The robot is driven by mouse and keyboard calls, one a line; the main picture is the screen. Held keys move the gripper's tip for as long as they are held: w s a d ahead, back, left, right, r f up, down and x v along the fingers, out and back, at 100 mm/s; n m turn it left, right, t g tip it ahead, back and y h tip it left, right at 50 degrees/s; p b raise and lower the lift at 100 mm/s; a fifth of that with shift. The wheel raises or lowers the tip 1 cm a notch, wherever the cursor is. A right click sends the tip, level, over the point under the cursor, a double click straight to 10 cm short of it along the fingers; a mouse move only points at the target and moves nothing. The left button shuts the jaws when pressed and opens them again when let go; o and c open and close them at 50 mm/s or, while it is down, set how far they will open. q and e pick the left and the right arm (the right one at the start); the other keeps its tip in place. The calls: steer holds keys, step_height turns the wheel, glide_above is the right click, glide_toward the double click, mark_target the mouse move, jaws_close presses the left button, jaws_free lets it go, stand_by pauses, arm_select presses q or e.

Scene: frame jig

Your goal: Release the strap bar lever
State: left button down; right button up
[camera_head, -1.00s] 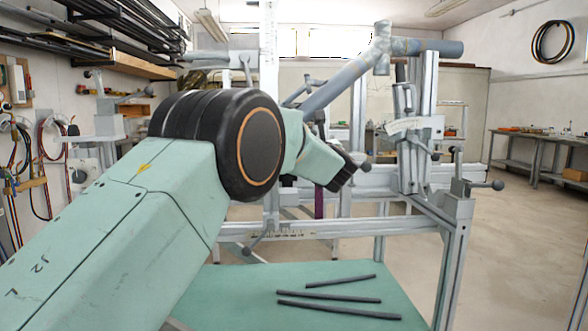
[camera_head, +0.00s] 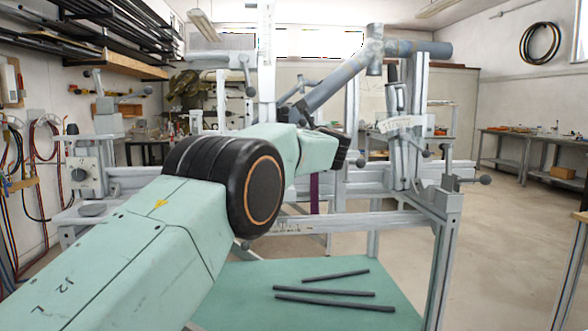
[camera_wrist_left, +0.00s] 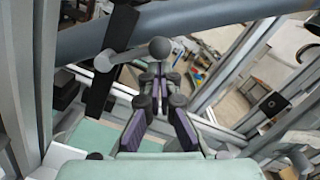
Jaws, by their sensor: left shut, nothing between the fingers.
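In the left wrist view a lever with a grey ball knob (camera_wrist_left: 159,47) and pale shaft (camera_wrist_left: 118,55) sits at a black strap (camera_wrist_left: 108,62) on a blue-grey tube (camera_wrist_left: 205,18). My left gripper (camera_wrist_left: 157,70) is shut and empty, its purple-sided fingers together just below the knob in the picture. I cannot tell whether they touch it. In the head view my left arm reaches towards the frame and hides the gripper's fingertips. The slanted blue-grey tube (camera_head: 335,84) shows behind it. My right gripper is not in view.
Several other ball-ended levers stand on the frame, one on the right post (camera_head: 484,180). Three dark rods (camera_head: 335,304) lie on the green tabletop (camera_head: 240,300). Aluminium uprights (camera_head: 447,260) and a cross rail (camera_head: 350,221) surround the arm. Floor at right is open.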

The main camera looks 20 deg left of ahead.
arm_select(q)
steer(key=shift+s+d+r, duration=0.1)
steer(key=shift+s+r, duration=0.05)
steer(key=shift+r, duration=0.1)
steer(key=shift+s+f, duration=0.1)
stand_by(0.4)
